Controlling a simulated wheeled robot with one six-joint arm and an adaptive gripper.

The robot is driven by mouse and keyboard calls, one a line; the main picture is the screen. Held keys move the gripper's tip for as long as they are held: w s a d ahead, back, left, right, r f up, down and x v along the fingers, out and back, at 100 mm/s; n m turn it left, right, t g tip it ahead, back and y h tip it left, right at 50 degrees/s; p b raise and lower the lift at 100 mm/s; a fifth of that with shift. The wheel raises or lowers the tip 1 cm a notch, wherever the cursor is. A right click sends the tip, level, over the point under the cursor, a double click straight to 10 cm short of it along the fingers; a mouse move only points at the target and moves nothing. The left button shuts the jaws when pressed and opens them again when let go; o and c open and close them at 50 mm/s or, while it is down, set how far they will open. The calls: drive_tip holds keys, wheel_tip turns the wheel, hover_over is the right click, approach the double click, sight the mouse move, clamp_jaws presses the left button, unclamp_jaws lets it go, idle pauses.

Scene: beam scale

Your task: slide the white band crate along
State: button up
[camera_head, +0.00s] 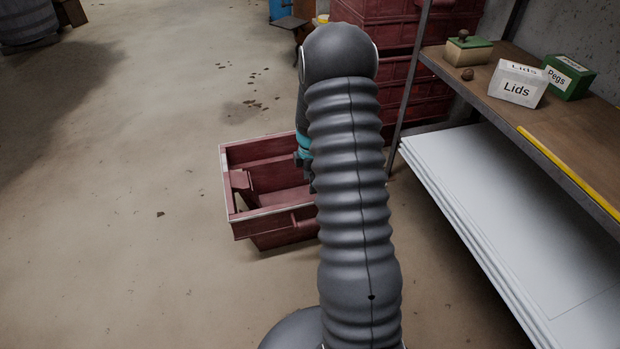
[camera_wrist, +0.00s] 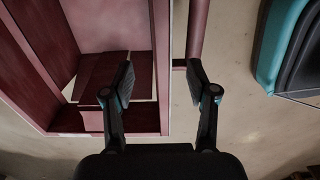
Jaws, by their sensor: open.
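The white band crate (camera_head: 262,224) is a dark red open box with a pale band along its rim. It stands on the floor left of my arm in the head view, which hides its right side. In the wrist view the crate (camera_wrist: 162,45) fills the left part, with a red bar, perhaps a handle, outside its wall. My gripper (camera_wrist: 160,85) is open. Its left finger shows over the crate's inside and its right finger outside the wall, just below the bar's end in the picture. Contact cannot be told. In the head view my arm mostly hides the gripper.
Stacked red crates (camera_head: 373,38) stand behind. A wooden shelf (camera_head: 570,120) at right holds a white Lids box (camera_head: 517,88), a green Pegs box (camera_head: 570,80) and a stamp-like block (camera_head: 468,50); white panels (camera_head: 510,220) lie below.

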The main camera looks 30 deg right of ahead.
sight(310, 207)
wheel_tip(310, 207, down, 13)
drive_tip(key=shift+f, duration=0.1)
idle(0.5)
clamp_jaws()
